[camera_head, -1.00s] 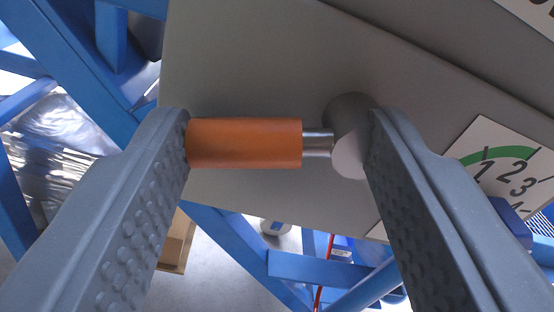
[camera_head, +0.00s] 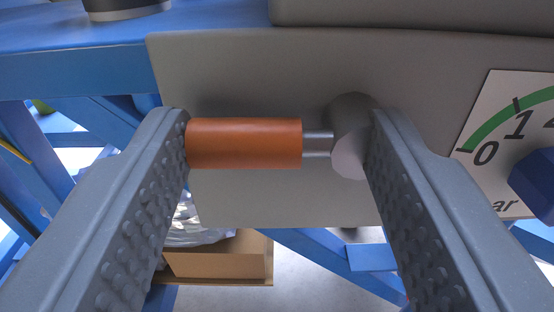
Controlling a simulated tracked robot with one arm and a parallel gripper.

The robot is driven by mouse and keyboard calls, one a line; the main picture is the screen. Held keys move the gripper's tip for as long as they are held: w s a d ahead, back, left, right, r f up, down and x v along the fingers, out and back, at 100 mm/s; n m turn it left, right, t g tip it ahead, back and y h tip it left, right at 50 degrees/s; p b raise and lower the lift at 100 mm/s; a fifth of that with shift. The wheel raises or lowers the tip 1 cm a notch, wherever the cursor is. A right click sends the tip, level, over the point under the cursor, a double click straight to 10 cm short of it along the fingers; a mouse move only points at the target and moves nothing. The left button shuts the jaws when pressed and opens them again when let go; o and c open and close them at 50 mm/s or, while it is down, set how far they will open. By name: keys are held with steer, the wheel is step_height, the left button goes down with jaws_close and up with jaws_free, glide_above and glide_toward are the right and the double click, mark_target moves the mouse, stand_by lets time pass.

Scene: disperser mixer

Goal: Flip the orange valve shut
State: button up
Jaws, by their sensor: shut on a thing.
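The orange valve handle (camera_head: 244,143) lies level across the picture, on a short metal rod that runs right to a grey round hub (camera_head: 350,140) on a grey panel (camera_head: 270,75). My gripper (camera_head: 278,130) spans the valve lengthwise and is shut on it. Its left finger touches the orange end and its right finger is against the hub. The far side of the hub is partly hidden by the right finger.
Blue frame beams (camera_head: 200,30) surround the panel. A cardboard box (camera_head: 220,257) sits below at left.

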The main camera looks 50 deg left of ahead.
stand_by(0.4)
steer(key=o, duration=1)
steer(key=shift+d, duration=0.15)
steer(key=v, duration=1.3)
steer(key=shift+s+d+p, duration=0.15)
steer(key=shift+s+p, duration=0.05)
steer(key=shift+p, duration=0.15)
